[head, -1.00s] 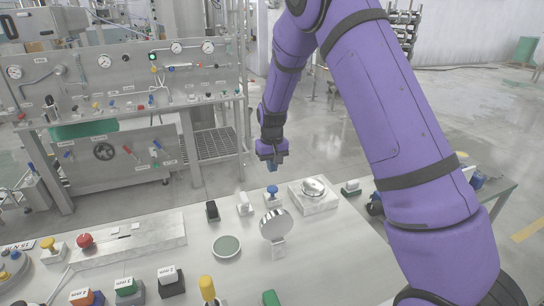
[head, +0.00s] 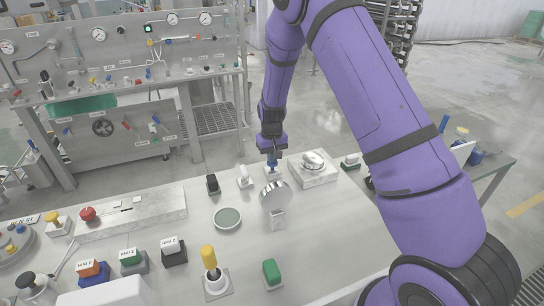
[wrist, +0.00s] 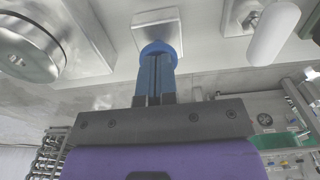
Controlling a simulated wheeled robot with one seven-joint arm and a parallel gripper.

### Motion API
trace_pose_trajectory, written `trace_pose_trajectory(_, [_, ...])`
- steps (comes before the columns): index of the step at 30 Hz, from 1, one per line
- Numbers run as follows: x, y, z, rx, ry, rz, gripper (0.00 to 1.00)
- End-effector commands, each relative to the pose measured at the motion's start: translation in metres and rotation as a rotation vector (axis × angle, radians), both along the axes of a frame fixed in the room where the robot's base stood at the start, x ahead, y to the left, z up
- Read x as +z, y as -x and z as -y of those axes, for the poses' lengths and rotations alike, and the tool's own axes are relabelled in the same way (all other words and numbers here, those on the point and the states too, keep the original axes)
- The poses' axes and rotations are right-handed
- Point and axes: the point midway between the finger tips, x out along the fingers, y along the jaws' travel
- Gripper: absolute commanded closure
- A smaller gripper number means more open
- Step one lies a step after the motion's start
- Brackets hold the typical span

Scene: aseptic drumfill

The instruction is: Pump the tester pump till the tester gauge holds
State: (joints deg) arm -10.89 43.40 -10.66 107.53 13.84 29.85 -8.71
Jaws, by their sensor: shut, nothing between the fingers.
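A blue-topped plunger on a pale square base (head: 272,174) stands on the bench, likely the tester pump. In the wrist view its round blue head (wrist: 159,47) is at the fingertips. My gripper (head: 272,158) points down directly over it. The fingers (wrist: 155,74) are shut together with nothing between them, and their tips touch or nearly touch the head; I cannot tell which. A round silver dial on a small stand (head: 276,195), possibly the tester gauge, is just in front. No needle or reading can be made out.
Right of the plunger is a block with a round metal part (head: 314,168). Left are a white-handled switch (head: 244,178) and a black switch (head: 212,184). A yellow-handled lever (head: 209,262) and a green button (head: 271,271) are nearer. A gauge panel (head: 110,50) stands behind.

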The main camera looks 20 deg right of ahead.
Motion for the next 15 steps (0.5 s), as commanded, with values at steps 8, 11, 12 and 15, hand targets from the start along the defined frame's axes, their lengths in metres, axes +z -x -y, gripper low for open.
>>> trace_pose_trajectory(8, [-0.021,0.001,0.0,0.001,0.0,-0.002,1.0])
trace_pose_trajectory(11, [-0.021,0.001,0.0,0.001,0.0,-0.003,1.0])
trace_pose_trajectory(12, [-0.021,0.001,0.0,0.001,0.0,-0.003,1.0])
trace_pose_trajectory(15, [-0.021,0.001,0.0,0.001,0.0,-0.004,1.0])
